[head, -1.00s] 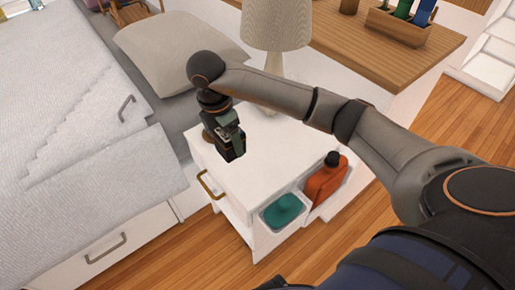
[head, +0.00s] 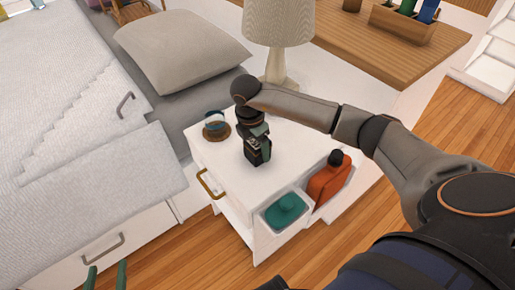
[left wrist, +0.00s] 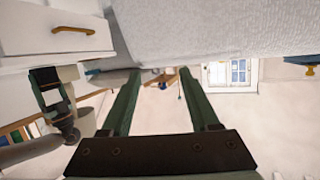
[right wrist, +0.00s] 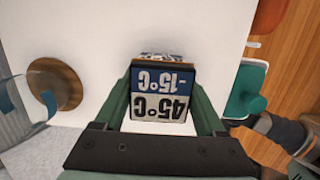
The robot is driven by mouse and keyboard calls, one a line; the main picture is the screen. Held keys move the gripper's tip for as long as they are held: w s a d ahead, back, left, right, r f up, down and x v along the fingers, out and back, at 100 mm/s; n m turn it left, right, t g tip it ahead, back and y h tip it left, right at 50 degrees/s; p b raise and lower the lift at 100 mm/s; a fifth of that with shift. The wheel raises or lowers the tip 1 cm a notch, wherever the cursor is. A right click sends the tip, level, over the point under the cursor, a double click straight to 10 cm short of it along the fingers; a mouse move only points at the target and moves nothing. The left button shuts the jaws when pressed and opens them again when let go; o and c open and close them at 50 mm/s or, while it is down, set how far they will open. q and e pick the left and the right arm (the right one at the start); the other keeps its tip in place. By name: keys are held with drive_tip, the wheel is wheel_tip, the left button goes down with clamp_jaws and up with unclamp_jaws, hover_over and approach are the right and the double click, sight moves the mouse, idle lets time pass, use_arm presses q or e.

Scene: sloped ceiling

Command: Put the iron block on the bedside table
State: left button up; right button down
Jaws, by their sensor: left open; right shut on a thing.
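The iron block (right wrist: 162,92) is a small block whose near face is blue and white, with "-15°C" and "45°C" printed on it. In the right wrist view it sits between the fingers of my right gripper (right wrist: 165,105), which is shut on it. In the head view my right gripper (head: 257,153) is over the top of the white bedside table (head: 212,160), pointing down. Whether the block touches the tabletop cannot be told. My left gripper (left wrist: 155,85) is open and empty; its fingertips (head: 106,275) show at the bottom left of the head view.
A glass on a round wooden coaster (head: 217,131) stands at the table's left back corner. A lamp (head: 277,65) stands behind. An orange bottle (head: 328,178) and a teal item (head: 285,209) sit in side holders. The tabletop front is clear. A bed (head: 70,130) is at left.

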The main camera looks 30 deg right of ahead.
sight(253, 142)
use_arm(q)
drive_tip(key=shift+w+r, duration=0.1)
drive_tip(key=shift+r, duration=0.2)
drive_tip(key=shift+r+t, duration=0.2)
drive_tip(key=shift+t, duration=0.1)
use_arm(e)
drive_tip(key=shift+f, duration=0.2)
use_arm(q)
drive_tip(key=shift+w, duration=0.1)
use_arm(e)
unclamp_jaws()
use_arm(q)
drive_tip(key=shift+r, duration=0.1)
use_arm(e)
drive_tip(key=shift+r, duration=0.1)
